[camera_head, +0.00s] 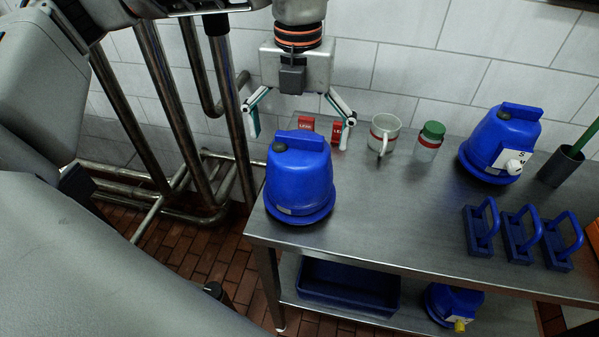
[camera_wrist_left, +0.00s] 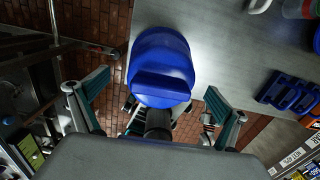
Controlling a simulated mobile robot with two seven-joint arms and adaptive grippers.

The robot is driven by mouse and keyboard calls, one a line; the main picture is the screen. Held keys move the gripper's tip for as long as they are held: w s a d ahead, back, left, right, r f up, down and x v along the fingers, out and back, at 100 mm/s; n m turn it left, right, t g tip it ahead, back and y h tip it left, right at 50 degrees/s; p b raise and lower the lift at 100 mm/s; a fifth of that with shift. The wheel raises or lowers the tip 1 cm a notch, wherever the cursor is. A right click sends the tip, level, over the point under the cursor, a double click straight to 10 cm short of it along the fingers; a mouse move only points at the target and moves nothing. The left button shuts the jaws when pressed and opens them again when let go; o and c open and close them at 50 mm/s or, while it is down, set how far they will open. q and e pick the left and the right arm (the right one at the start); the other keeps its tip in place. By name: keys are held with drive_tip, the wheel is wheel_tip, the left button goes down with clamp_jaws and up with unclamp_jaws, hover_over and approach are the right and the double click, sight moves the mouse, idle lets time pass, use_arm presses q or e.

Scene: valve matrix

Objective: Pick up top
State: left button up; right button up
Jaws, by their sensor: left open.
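A blue top (camera_head: 300,185) with a raised handle and a dark knob stands near the left end of the steel table. In the left wrist view the blue top (camera_wrist_left: 163,55) shows from above, its handle bar crossing between the fingers. My left gripper (camera_head: 298,132) is open, pointing down, with its fingers spread wide above and behind the top in the head view. In the left wrist view my left gripper (camera_wrist_left: 157,85) has a finger on either side, apart from the top. A second blue top (camera_head: 490,140) with a white label stands at the right. My right gripper is not in view.
Behind the near top are two small red blocks (camera_head: 305,123), a white mug (camera_head: 382,134) and a green-lidded jar (camera_head: 429,141). Several blue handled blocks (camera_head: 520,235) stand at the right. A blue bin (camera_head: 350,287) sits on the lower shelf. The table's middle is clear.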

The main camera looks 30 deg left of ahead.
use_arm(q)
drive_tip(key=f, duration=0.3)
drive_tip(key=shift+s+d+f, duration=0.2)
drive_tip(key=shift+s+f, duration=0.15)
drive_tip(key=shift+f, duration=0.45)
drive_tip(key=c, duration=0.4)
drive_tip(key=shift+w, duration=0.1)
drive_tip(key=c, duration=1.7)
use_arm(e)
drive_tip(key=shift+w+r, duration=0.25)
